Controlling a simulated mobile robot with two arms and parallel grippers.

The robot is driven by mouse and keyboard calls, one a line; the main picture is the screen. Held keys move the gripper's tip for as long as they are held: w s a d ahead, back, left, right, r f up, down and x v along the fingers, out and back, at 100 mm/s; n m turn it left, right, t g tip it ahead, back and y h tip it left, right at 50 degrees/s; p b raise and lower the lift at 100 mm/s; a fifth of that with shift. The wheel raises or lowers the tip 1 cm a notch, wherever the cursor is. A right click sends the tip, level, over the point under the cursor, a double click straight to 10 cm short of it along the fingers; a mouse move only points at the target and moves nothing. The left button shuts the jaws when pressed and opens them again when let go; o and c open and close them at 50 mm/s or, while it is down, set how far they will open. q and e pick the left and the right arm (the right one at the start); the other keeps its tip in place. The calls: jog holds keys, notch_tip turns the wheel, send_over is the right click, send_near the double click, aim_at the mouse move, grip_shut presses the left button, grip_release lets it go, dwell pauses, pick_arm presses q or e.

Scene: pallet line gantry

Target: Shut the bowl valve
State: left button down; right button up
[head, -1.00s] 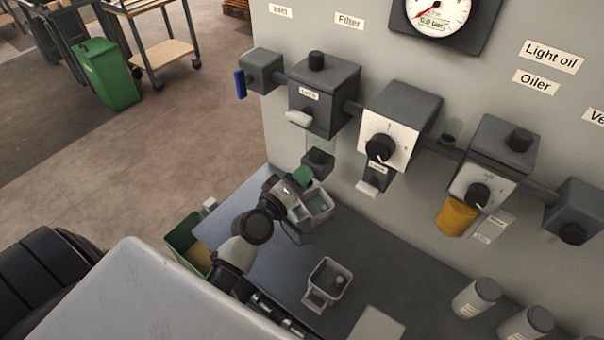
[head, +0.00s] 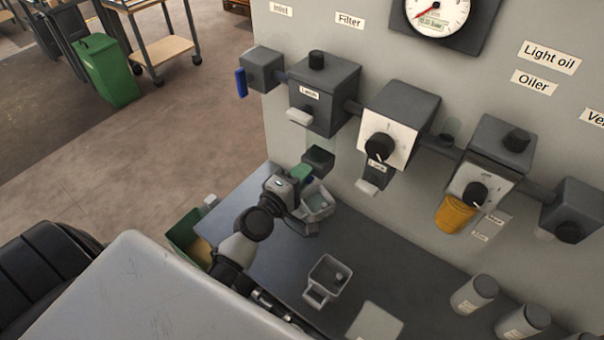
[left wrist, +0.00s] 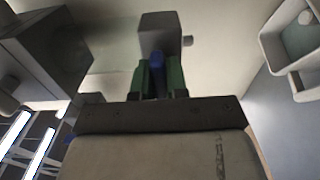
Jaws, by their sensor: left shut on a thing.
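The filter housing (head: 325,90) hangs on the grey panel, with a clear bowl below it. At the bowl's bottom is a dark valve block (head: 318,158), also in the left wrist view (left wrist: 160,32). My left gripper (head: 302,174) reaches it from below left. In the left wrist view its green fingers (left wrist: 159,78) are shut around a blue handle (left wrist: 156,76) below the block. In the head view only a sliver of blue shows beside the fingers. The handle's exact angle is hard to tell. My right gripper is not in view.
Another cup (head: 328,278) stands on the dark bench (head: 275,270). A regulator (head: 400,120) and an oiler with a yellow bowl (head: 455,214) hang to the right. A blue inlet lever (head: 241,83) is upper left.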

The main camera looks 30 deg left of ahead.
pick_arm(q)
jog(key=c, duration=1.1)
grip_release()
jog(key=shift+s, duration=0.1)
jog(key=shift+s+a+f, duration=0.1)
jog(key=shift+s+f, duration=0.05)
jog(key=shift+s, duration=0.2)
jog(key=shift+s+a+b, duration=0.25)
jog(key=shift+s+b, duration=0.35)
jog(key=shift+s, duration=1.05)
jog(key=shift+s+a+b, duration=0.2)
jog(key=shift+s+b, duration=0.45)
jog(key=shift+s, duration=0.95)
jog(key=shift+s+a+b, duration=0.25)
jog(key=shift+s+b, duration=0.35)
jog(key=shift+s, duration=1.05)
